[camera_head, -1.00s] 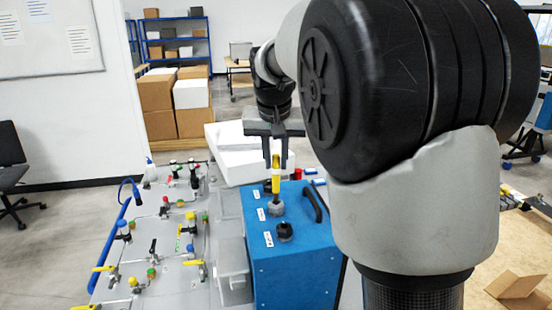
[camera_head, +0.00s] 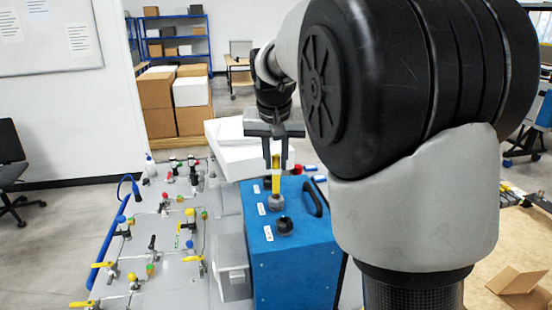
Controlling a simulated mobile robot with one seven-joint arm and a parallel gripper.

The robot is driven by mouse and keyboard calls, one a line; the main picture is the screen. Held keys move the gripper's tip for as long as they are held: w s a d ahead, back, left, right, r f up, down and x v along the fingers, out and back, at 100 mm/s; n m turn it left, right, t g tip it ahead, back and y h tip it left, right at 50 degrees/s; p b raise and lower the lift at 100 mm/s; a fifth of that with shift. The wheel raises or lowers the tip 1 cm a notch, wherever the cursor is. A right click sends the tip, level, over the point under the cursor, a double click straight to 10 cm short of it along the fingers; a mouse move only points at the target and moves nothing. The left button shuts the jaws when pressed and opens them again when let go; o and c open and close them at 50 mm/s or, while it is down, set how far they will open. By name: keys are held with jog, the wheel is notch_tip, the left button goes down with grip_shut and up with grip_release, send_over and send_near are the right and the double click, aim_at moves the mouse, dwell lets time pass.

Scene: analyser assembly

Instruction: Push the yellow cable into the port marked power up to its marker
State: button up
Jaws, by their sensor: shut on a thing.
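My gripper (camera_head: 276,165) points down above the blue box (camera_head: 295,265) and is shut on the yellow cable (camera_head: 276,183). The cable stands upright below the fingers and shows a dark band near its top. In the picture, its lower end meets the dark middle port (camera_head: 276,203) on the box top. I cannot tell whether the tip is inside the port, in front of it or above it. A nearer dark port (camera_head: 285,226) stands free. White labels (camera_head: 262,209) lie left of the ports, too small to read. The port marked power cannot be picked out.
A black handle (camera_head: 313,198) stands on the box's right side. A clear bin (camera_head: 233,268) and a grey panel (camera_head: 175,285) with valves and hoses lie to the left. White blocks (camera_head: 238,160) stand behind. My arm covers the right side.

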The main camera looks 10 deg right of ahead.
aim_at(276, 176)
jog(key=shift+f+b, duration=2.3)
jog(key=shift+f, duration=1)
jog(key=o, duration=1.1)
jog(key=shift+r, duration=0.1)
notch_tip(276, 176, up, 7)
jog(key=p, duration=0.5)
jog(key=shift+p, duration=0.4)
